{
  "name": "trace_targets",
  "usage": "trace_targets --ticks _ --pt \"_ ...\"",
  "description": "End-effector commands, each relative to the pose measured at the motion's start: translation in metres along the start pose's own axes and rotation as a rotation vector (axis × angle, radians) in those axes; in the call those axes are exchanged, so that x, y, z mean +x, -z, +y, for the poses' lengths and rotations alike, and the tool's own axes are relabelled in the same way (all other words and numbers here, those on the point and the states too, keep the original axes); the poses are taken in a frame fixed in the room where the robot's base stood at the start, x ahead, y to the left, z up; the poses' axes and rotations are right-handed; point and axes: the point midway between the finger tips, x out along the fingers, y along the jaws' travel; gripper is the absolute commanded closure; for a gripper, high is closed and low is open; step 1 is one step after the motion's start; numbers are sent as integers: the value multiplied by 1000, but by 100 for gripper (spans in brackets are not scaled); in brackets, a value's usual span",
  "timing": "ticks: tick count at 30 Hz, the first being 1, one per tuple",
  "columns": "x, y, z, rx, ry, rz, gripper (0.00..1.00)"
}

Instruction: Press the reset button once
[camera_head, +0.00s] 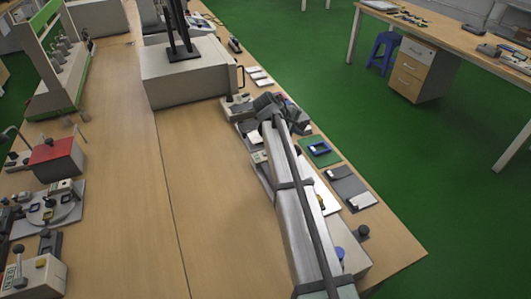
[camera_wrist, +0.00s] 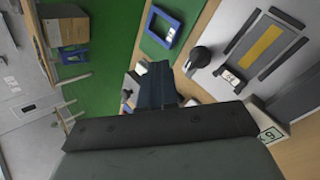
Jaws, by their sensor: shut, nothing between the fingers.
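My gripper shows in the wrist view as two dark fingers (camera_wrist: 157,88) closed together with nothing between them. In the head view its dark end (camera_head: 268,105) is over the row of devices along the right table edge; the fingertips are hard to make out. No button marked reset can be read in either view. A small grey control box (camera_head: 237,106) sits just left of my gripper in the head view. In the wrist view a round black knob (camera_wrist: 198,58) stands on a pale device right of the fingers, apart from them. What lies beneath the gripper is hidden.
A blue-framed piece on a green mat (camera_head: 319,149) and a dark tray (camera_head: 350,187) lie right of my arm. A large pale machine (camera_head: 185,75) stands behind. The middle of the wooden table (camera_head: 205,170) is clear. Several devices, including a red-topped box (camera_head: 52,152), are at the left.

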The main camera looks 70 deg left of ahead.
Motion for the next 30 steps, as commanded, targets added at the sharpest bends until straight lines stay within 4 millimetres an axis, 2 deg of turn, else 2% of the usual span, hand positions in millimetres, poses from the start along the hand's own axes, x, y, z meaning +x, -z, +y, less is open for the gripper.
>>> trace_targets --ticks 1,6,12,18,30 --pt "-17 15 -5 -50 -8 -7 100" --pt "-59 45 -21 -194 -25 -45 100" --pt "-92 64 -33 -295 -39 -74 100" --pt "-102 69 -37 -328 -42 -86 100" --pt "-101 69 -38 -328 -42 -85 100"
